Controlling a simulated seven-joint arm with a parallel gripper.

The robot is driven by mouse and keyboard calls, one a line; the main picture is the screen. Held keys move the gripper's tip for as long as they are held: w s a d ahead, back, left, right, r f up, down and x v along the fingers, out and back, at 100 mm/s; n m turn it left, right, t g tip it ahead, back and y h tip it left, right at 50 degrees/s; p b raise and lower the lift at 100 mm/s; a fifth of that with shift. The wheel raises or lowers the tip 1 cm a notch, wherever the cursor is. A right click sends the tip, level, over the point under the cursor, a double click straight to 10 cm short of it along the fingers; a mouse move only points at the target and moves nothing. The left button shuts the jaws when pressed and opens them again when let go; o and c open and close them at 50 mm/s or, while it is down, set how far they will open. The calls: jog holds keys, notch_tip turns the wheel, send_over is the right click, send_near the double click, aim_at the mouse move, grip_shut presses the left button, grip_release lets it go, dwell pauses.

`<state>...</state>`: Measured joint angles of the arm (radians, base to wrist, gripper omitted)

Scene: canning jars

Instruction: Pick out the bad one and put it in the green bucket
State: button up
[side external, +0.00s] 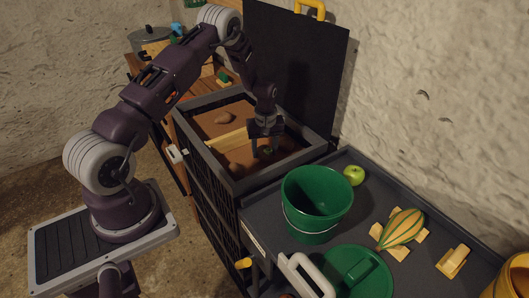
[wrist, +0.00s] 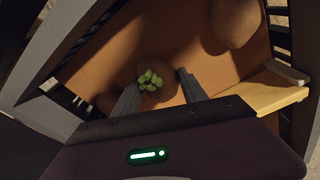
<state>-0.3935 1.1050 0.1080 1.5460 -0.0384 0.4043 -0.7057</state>
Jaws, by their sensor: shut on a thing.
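My gripper (side external: 264,150) reaches down into the near compartment of a dark-framed crate (side external: 235,186). It is shut on a round brown potato with a cluster of green sprouts (wrist: 150,78), held between the two fingers (wrist: 160,88) in the wrist view. I cannot tell whether this potato is clear of the crate floor. A larger plain brown potato (wrist: 236,20) shows at the top of the wrist view. Another potato (side external: 223,118) lies in the far compartment. The green bucket (side external: 312,222) stands open on the dark bench, right of the crate; its bottom is hidden.
A wooden divider (side external: 225,137) splits the crate, and a raised black panel (side external: 300,65) stands behind it. Beside the bucket are a green apple (side external: 354,175), a green lid (side external: 356,273), a striped gourd (side external: 403,228) and a wooden block (side external: 453,262).

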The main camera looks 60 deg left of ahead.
aim_at(265, 150)
notch_tip(265, 150, up, 9)
jog(key=shift+r, duration=0.1)
jog(key=s+d+r, duration=0.2)
jog(key=d+r, duration=0.4)
jog(key=d, duration=0.2)
jog(key=s+d+r, duration=0.2)
jog(key=d+r, duration=0.3)
jog(key=d, duration=0.4)
jog(key=s+d, duration=0.1)
jog(key=d, duration=0.3)
jog(key=d+r, duration=0.1)
jog(key=d, duration=0.4)
jog(key=s+d+r, duration=0.1)
jog(key=d, duration=0.4)
jog(key=shift+s+d, duration=0.15)
jog(key=shift+s, duration=0.2)
jog(key=shift+c, duration=0.2)
jog(key=shift+f, duration=6.4)
